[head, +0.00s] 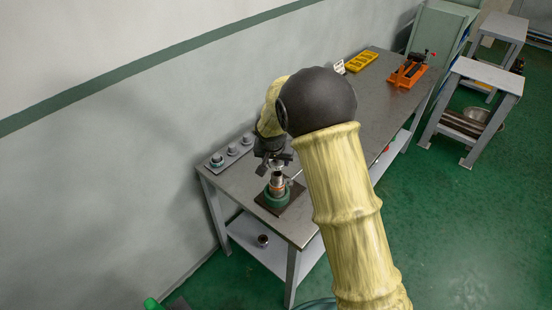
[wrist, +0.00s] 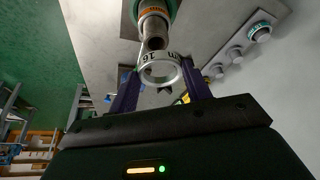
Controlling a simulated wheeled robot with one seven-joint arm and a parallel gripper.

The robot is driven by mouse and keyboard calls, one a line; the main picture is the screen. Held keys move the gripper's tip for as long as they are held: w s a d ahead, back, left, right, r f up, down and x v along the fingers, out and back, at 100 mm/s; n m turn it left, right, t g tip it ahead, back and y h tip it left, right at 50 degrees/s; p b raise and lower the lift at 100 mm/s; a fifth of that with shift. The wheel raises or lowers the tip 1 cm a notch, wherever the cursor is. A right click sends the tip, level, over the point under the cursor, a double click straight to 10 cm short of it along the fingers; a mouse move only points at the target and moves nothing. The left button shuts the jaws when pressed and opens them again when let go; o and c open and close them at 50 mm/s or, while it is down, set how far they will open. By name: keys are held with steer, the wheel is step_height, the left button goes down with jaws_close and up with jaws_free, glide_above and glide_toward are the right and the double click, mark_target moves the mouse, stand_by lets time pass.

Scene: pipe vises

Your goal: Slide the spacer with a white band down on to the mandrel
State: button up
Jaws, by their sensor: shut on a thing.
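My gripper (wrist: 160,76) is shut on a short ring-shaped spacer (wrist: 146,80) with a white band and dark markings. The spacer sits between the two fingers, and its open bore shows. The mandrel (wrist: 153,27) is a metal post with an orange band, and its tip appears right beside the spacer in the wrist view. I cannot tell whether the tip is inside the bore. In the head view my gripper (head: 273,161) is above the upright mandrel (head: 277,179), which stands in a green vise (head: 276,197). The held spacer is hard to make out there.
Several other spacers stand on a strip (head: 232,151) along the wall side of the bench (head: 240,184). A yellow tray (head: 361,61) and an orange vise (head: 408,72) are at the far end. A small part (head: 263,240) lies on the lower shelf.

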mark_target(276, 176)
steer(key=shift+f+b, duration=1.05)
steer(key=shift+f, duration=0.55)
steer(key=shift+f+b, duration=2.25)
steer(key=shift+f, duration=0.25)
stand_by(1.2)
steer(key=o, duration=1)
steer(key=shift+o, duration=0.2)
steer(key=shift+d, duration=0.1)
steer(key=d+b+v, duration=0.1)
steer(key=v, duration=1.6)
steer(key=shift+a+r, duration=0.2)
steer(key=shift+a, duration=0.3)
steer(key=shift+s, duration=0.1)
